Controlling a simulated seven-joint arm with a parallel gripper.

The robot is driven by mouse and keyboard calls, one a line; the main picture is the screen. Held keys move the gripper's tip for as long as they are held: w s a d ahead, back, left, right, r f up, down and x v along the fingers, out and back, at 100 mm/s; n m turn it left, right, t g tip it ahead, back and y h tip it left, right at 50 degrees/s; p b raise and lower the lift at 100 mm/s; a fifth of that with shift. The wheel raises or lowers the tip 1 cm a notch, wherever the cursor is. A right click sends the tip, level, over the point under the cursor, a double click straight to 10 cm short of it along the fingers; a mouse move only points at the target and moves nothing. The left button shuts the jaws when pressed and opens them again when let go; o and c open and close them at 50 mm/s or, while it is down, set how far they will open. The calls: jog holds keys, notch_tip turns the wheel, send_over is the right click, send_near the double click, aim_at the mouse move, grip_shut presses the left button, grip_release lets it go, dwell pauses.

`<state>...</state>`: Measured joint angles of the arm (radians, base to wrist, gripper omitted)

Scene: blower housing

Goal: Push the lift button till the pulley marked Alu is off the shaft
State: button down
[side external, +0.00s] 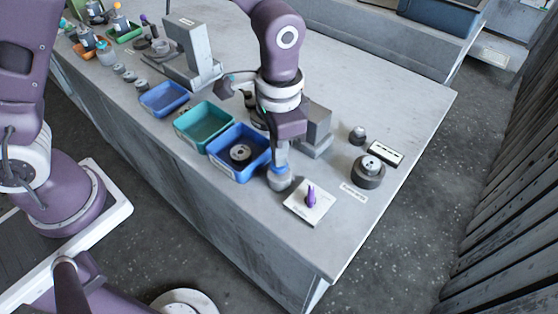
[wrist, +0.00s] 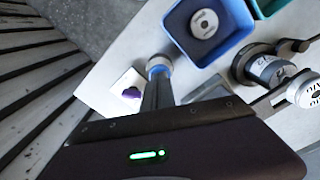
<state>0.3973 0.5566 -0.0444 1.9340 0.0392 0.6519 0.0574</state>
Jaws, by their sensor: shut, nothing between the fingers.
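My gripper (side external: 281,160) is shut and points down over the front part of the bench. Its fingertips are at a short round grey-white piece with a blue band (side external: 280,181), which also shows at the fingertips in the wrist view (wrist: 158,64). I cannot tell whether they touch it, or whether it is the lift button. In the wrist view a pale disc with dark lettering (wrist: 309,94) sits at the right edge beside a dark cylinder with lettering (wrist: 270,70). I cannot read Alu on either. The shaft is not clearly visible.
A purple piece (side external: 311,196) stands on a white plate (side external: 296,209) close by. A round dark part (side external: 368,173) stands right. The right bench end has free room.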

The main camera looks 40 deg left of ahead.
dwell(0.3)
notch_tip(320, 180, up, 5)
jog(key=shift+r, duration=0.5)
jog(key=shift+a+r, duration=0.1)
jog(key=shift+r, duration=0.05)
jog(key=s+a+r+n+t, duration=0.4)
jog(key=s+a+r, duration=0.5)
jog(key=a+r, duration=0.25)
jog(key=s+a+n+t, duration=0.1)
jog(key=s+a+n, duration=0.1)
jog(key=s, duration=0.6)
jog(key=shift+a+r+t, duration=0.15)
jog(key=shift+a+t, duration=0.15)
jog(key=shift+a, duration=0.3)
